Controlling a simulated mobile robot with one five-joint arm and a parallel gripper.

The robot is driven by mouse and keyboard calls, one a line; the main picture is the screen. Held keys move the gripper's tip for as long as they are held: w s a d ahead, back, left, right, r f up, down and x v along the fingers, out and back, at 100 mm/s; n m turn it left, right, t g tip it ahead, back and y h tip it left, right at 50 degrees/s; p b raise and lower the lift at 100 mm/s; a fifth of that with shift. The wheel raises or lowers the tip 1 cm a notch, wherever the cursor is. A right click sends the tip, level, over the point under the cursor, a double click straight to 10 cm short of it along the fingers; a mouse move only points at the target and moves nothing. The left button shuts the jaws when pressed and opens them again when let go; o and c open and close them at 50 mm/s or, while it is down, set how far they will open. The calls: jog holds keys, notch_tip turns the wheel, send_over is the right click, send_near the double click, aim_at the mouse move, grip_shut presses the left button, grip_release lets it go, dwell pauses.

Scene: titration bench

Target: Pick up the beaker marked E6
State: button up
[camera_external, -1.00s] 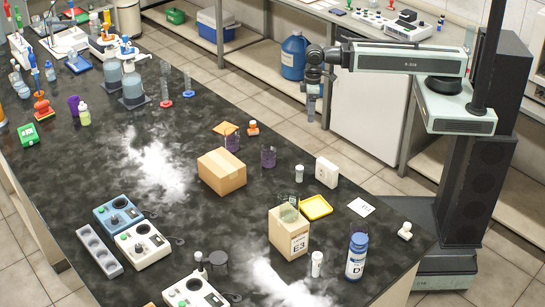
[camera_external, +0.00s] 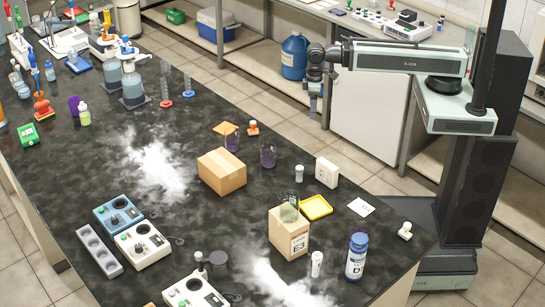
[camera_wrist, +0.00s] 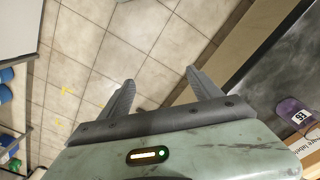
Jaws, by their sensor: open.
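A purple-tinted beaker (camera_wrist: 290,108) with a white label that seems to read E6 is at the right edge in the wrist view, on the dark bench top beside a cardboard box. Two purple beakers stand near the cardboard box in the external view, one to its right (camera_external: 268,157) and one behind it (camera_external: 232,141); their labels are not readable there. My gripper (camera_wrist: 163,90) is open and empty in the wrist view, over the floor beyond the bench edge. It points down in the external view (camera_external: 313,104), apart from the beakers and behind the bench.
The cardboard box (camera_external: 222,173) stands by the beakers. A tan box marked E3 (camera_external: 289,238) stands nearer the front. Tiled floor lies below my gripper.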

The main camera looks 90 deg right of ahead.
jog(key=shift+o, duration=0.4)
jog(key=n+t+y+b, duration=0.2)
jog(key=n+y+b, duration=0.95)
jog(key=n, duration=0.45)
send_near(271, 147)
jog(key=a, duration=0.1)
jog(key=a+f, duration=0.1)
jog(key=a+p, duration=0.1)
jog(key=shift+s+a+f+y, duration=0.1)
jog(key=shift+s+f+y, duration=0.15)
jog(key=shift+f+y, duration=0.1)
jog(key=w+a+f+y+b, duration=0.1)
jog(key=b, duration=0.2)
jog(key=shift+w+f+t+b, duration=0.15)
jog(key=shift+t+b, duration=0.15)
jog(key=shift+b, duration=0.05)
jog(key=shift+f+b, duration=0.4)
jog(key=shift+f, duration=0.05)
jog(key=shift+r, duration=0.1)
